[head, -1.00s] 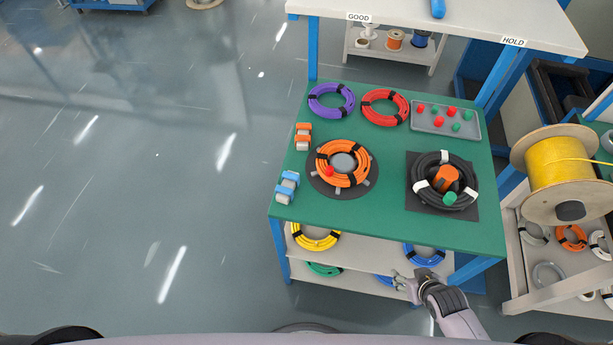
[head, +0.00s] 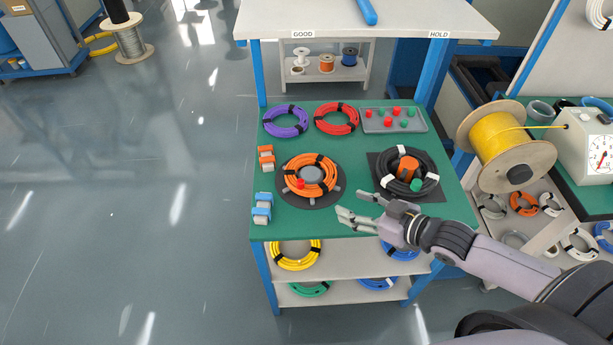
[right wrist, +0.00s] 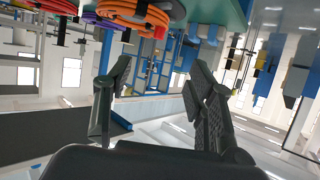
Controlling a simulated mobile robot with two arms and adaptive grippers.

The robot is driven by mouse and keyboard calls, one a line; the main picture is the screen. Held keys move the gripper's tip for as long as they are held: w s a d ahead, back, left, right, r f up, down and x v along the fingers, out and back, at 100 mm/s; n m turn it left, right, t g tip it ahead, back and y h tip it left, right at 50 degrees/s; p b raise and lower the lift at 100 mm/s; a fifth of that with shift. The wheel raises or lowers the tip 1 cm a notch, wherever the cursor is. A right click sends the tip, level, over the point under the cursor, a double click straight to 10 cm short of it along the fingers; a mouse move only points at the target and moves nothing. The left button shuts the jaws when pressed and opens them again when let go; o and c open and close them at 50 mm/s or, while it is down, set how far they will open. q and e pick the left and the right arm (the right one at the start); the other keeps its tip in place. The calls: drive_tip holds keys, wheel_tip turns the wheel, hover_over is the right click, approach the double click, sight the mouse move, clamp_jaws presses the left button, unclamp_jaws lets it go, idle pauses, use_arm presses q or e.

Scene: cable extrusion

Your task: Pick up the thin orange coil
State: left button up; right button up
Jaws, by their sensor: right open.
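An orange coil (head: 325,164) with black ties lies on a dark round mat (head: 329,202) on the green table, around a grey disc (head: 311,175). A red cap (head: 300,184) sits at its front left. My right gripper (head: 351,204) is open and empty at the table's front, right of and nearer than the coil, its fingers pointing left. In the right wrist view the open fingers (right wrist: 160,78) have nothing between them; orange cable (right wrist: 140,10) shows at the top. A smaller orange coil (head: 524,203) lies on a rack at right. My left gripper is out of view.
A black coil (head: 432,170) with white ties and an orange piece lies right of the orange coil. Purple (head: 286,121) and red (head: 337,119) coils and a grey tray (head: 394,128) are behind. Orange and blue clamps stand at left. A white shelf (head: 370,22) overhangs the back.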

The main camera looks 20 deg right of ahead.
approach(305, 189)
drive_tip(key=w, duration=0.1)
drive_tip(key=w+a, duration=0.2)
drive_tip(key=shift+w+r, duration=0.1)
drive_tip(key=shift+w, duration=0.2)
drive_tip(key=shift+p+x, duration=0.5)
drive_tip(key=shift+x, duration=2.3)
drive_tip(key=shift+r, duration=0.25)
drive_tip(key=shift+c, duration=0.2)
clamp_jaws()
